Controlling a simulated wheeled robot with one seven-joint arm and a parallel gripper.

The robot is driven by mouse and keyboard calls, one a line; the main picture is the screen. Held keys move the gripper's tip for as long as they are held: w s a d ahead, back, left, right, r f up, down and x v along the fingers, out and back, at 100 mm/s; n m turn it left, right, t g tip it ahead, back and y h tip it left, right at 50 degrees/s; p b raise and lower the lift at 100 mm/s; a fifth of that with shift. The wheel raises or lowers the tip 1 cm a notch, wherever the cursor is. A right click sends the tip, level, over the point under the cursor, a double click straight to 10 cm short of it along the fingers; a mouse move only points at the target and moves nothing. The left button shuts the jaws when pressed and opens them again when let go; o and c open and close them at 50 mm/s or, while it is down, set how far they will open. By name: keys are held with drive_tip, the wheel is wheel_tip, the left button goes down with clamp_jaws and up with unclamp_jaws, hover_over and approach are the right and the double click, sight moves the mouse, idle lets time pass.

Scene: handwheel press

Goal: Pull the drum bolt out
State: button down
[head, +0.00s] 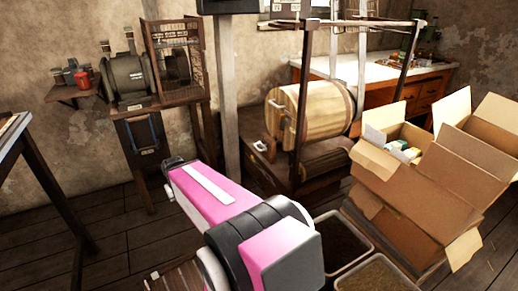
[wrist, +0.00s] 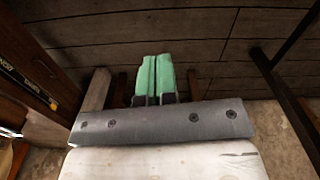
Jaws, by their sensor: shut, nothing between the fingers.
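A pale wooden drum (head: 318,112) lies on its side in a dark post frame, right of centre in the head view. A small metal fitting (head: 279,106) shows on its left end; I cannot tell whether this is the drum bolt. My gripper's two green fingers (wrist: 155,78) are pressed together and empty in the wrist view, over dark floorboards. In the head view my pink arm reaches up and left from the bottom, and its dark far end is left of the drum and apart from it.
A dark metal drum machine (head: 128,77) stands on a wooden stand at the back left. Open cardboard boxes (head: 405,190) and two bins (head: 341,240) fill the right. A bench (head: 378,72) is behind. A table (head: 14,130) edges in at left. Floor between is clear.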

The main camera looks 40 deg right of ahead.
idle(0.3)
drive_tip(key=c, duration=1.5)
unclamp_jaws()
drive_tip(key=o, duration=0.3)
drive_tip(key=w+d+f+h, duration=0.1)
drive_tip(key=w+d+h, duration=0.1)
drive_tip(key=d, duration=0.3)
drive_tip(key=w+d+f+h, duration=0.1)
drive_tip(key=w+d+h, duration=0.1)
drive_tip(key=w+d, duration=0.2)
drive_tip(key=w+d+f+m+h, duration=0.1)
drive_tip(key=w+d+h, duration=0.1)
drive_tip(key=w+d, duration=0.2)
drive_tip(key=shift+d+f+g, duration=0.15)
drive_tip(key=shift+d+g, duration=0.25)
drive_tip(key=shift+d, duration=1.45)
drive_tip(key=g+h, duration=0.1)
drive_tip(key=h, duration=0.8)
approach(257, 148)
drive_tip(key=w, duration=0.1)
drive_tip(key=x, duration=1)
drive_tip(key=shift+s+d+f, duration=0.1)
drive_tip(key=shift+d+f, duration=0.05)
drive_tip(key=shift+f, duration=0.1)
clamp_jaws()
